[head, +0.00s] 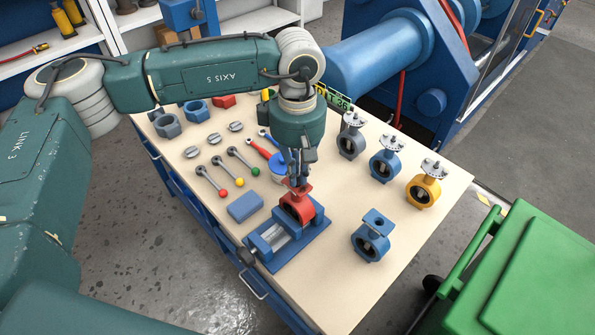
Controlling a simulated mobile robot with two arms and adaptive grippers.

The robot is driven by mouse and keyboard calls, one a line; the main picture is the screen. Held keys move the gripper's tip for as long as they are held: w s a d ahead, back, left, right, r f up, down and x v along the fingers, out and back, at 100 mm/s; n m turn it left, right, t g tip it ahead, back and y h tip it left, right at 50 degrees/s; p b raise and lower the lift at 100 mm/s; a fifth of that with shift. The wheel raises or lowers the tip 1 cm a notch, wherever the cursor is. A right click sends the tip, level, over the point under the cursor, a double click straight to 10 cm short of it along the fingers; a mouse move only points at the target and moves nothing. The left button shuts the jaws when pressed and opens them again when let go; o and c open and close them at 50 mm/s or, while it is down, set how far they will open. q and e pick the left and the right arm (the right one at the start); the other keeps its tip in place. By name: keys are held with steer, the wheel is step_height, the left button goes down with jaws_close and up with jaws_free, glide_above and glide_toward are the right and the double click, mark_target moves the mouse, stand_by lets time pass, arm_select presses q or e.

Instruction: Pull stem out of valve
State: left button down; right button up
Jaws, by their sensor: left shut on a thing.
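A red butterfly valve (298,208) stands upright, held in a blue vise (283,240) on the workbench. My left gripper (298,177) points down right above the valve's top flange. Its fingers are shut on the stem at the top of the valve, and they hide most of the stem. I cannot tell how far the stem sits in the valve body. My right gripper is not in view.
Grey, blue and yellow valves (424,190) stand along the bench's right side, with another blue valve (371,240) nearer. Levers with coloured knobs (212,180), discs and a blue block (245,207) lie left. A green bin (530,270) stands beyond the bench's right edge.

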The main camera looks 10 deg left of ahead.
arm_select(q)
steer(key=shift+w+r+p, duration=0.2)
steer(key=shift+r+p, duration=0.3)
steer(key=shift+r, duration=1.15)
stand_by(1.3)
steer(key=shift+r+p, duration=0.9)
steer(key=shift+r, duration=1.15)
stand_by(2.5)
steer(key=shift+s, duration=0.2)
